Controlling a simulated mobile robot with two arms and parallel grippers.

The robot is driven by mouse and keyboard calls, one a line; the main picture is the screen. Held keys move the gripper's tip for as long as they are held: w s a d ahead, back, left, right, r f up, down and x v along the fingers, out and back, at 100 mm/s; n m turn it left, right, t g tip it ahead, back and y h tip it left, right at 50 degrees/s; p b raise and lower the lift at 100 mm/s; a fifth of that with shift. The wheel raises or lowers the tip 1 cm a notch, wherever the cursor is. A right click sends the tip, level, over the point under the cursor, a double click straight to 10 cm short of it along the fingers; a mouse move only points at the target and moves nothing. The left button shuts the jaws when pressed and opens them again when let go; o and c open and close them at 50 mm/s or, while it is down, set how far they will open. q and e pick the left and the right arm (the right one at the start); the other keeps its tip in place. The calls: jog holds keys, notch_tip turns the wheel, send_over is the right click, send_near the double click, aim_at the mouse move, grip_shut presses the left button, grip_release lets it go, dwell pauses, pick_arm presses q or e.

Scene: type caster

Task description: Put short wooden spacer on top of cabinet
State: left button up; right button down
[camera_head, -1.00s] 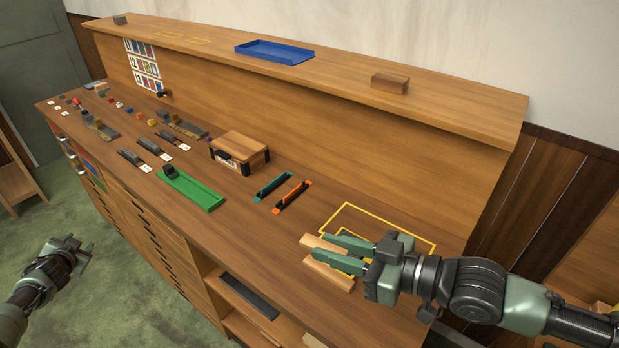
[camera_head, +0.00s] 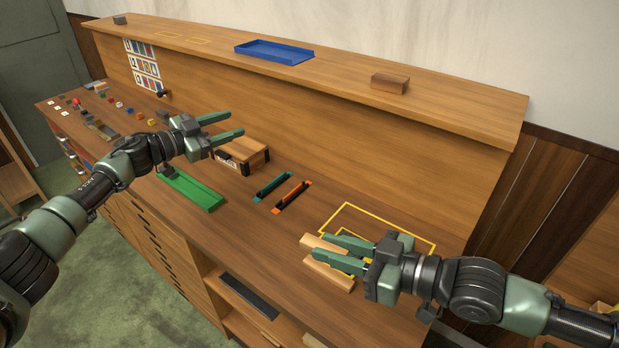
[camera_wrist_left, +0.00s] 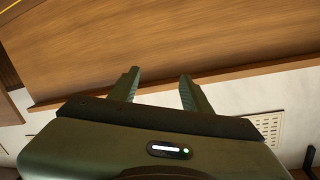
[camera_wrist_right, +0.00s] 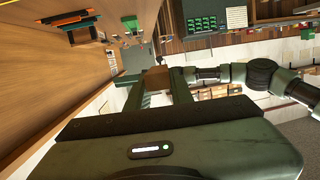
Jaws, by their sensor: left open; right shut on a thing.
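My right gripper (camera_head: 332,247) is at the yellow-outlined area on the right of the worktop, shut on a wooden piece (camera_wrist_right: 157,78) seen between its fingertips in the right wrist view. In the head view, pale wooden pieces show on both sides of the fingers, an upper one (camera_head: 318,243) and a lower one (camera_head: 328,276). I cannot tell which is the short spacer. My left gripper (camera_head: 238,125) is open and empty, in front of the small wooden cabinet (camera_head: 252,155) and hiding part of its top.
Green tray (camera_head: 195,190), teal holder (camera_head: 272,185) and orange holder (camera_head: 292,197) lie on the worktop. The upper shelf bears a blue tray (camera_head: 273,52) and a brown block (camera_head: 390,83). Small parts lie at the far left.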

pick_arm(q)
jog(key=s+d+r+m+g, duration=0.3)
jog(key=s+d+g, duration=0.15)
jog(key=d, duration=0.35)
jog(key=s+d+r+m+g+h, duration=0.1)
jog(key=s+d+r+m+g, duration=0.25)
jog(key=s+d, duration=0.35)
jog(key=s+d+r+m+g, duration=0.3)
jog(key=s+d+g, duration=0.15)
jog(key=d, duration=0.45)
pick_arm(e)
jog(key=shift+s+d, duration=0.1)
pick_arm(q)
jog(key=y, duration=1.3)
send_over(309, 239)
jog(key=f, duration=0.2)
jog(key=shift+m, duration=0.25)
notch_tip(309, 239, down, 11)
jog(key=shift+c, duration=0.3)
